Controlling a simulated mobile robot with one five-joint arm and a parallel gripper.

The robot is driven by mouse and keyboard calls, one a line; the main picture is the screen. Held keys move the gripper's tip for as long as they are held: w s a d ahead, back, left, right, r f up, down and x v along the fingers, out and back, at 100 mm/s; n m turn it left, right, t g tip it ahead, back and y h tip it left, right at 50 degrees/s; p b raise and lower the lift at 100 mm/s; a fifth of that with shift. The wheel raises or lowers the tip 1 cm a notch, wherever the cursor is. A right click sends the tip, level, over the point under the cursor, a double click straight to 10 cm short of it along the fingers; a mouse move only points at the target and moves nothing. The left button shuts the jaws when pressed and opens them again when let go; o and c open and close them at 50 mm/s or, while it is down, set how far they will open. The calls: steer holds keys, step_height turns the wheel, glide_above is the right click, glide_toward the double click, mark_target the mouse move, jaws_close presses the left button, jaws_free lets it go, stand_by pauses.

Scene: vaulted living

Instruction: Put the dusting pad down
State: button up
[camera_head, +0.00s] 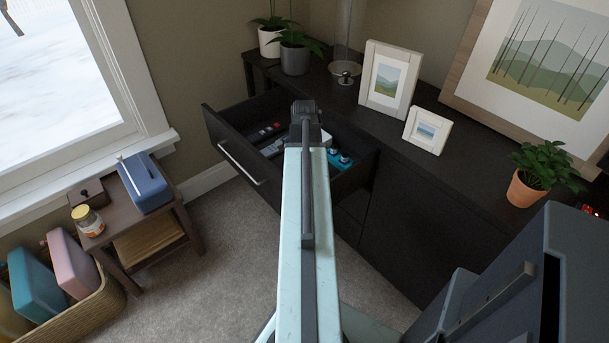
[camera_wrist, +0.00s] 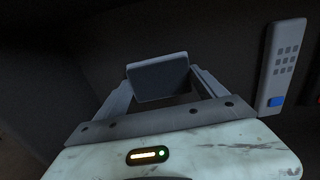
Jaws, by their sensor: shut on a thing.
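My gripper (camera_wrist: 163,92) is shut on a small dark grey-blue block, which I take to be the dusting pad (camera_wrist: 158,77), in the wrist view. The pad sits between the two fingers, with one flat face towards the camera. In the head view my arm reaches into the open drawer (camera_head: 228,138) of the dark cabinet; the arm hides the gripper and the pad there. In the wrist view dark drawer surfaces surround the gripper. I cannot tell whether the pad touches the drawer floor.
A grey remote (camera_wrist: 281,64) with a blue button lies right of the gripper. The drawer also holds teal items (camera_head: 341,158) right of my arm and remotes left of it. Picture frames (camera_head: 388,80) and a potted plant (camera_head: 526,187) stand on the cabinet top (camera_head: 440,165).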

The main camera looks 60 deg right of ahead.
steer(key=shift+f, duration=0.2)
steer(key=o, duration=1.1)
step_height(320, 180, up, 12)
steer(key=p, duration=1.2)
steer(key=shift+r, duration=0.25)
